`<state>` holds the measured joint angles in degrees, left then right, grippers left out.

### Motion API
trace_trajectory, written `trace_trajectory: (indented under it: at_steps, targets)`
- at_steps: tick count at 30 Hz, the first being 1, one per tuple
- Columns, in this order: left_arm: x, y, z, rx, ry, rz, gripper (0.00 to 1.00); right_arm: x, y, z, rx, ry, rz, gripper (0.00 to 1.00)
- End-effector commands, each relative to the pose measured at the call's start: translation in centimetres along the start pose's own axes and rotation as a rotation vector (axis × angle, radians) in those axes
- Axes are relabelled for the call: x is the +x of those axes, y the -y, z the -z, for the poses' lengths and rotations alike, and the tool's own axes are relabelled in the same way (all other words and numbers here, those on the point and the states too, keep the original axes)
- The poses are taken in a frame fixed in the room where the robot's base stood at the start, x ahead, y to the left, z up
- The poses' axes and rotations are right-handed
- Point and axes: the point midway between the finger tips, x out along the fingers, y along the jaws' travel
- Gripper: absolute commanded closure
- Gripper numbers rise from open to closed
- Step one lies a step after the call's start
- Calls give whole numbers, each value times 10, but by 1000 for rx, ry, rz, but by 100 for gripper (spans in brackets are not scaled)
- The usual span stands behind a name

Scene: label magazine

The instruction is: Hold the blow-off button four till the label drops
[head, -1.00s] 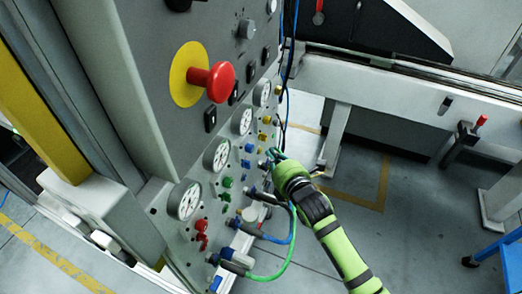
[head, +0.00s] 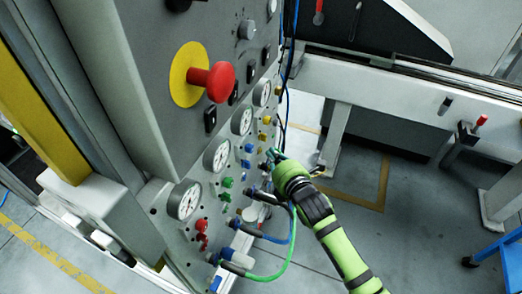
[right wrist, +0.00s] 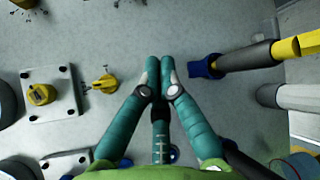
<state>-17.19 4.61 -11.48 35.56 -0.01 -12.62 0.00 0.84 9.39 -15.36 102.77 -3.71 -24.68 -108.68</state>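My right gripper (head: 275,157) is at the lower part of the grey control panel (head: 150,70), on its far side in the head view. In the right wrist view its teal fingers (right wrist: 160,66) are together, with nothing visible between them, and point at the panel face. I cannot tell whether the tips touch it. A yellow button-like knob (right wrist: 105,84) is just left of the fingertips; a yellow knob on a square plate (right wrist: 40,95) is further left. No number is readable, so I cannot tell which is button four. No label shows. My left gripper is not in view.
A blue fitting with a dark hose (right wrist: 206,66) sits close right of the fingertips. Several gauges (head: 217,155) line the panel. A red emergency knob on a yellow disc (head: 211,82) juts out above. Hoses (head: 285,262) loop beside my right arm.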

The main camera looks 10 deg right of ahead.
Motion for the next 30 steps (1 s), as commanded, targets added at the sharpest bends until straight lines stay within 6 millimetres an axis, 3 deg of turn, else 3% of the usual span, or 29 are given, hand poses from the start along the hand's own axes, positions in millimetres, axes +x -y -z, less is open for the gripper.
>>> trace_trajectory:
  at_steps: [30]
  targets:
    - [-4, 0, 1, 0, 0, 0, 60, 8, -6, 6, 0, 0, -1, 100]
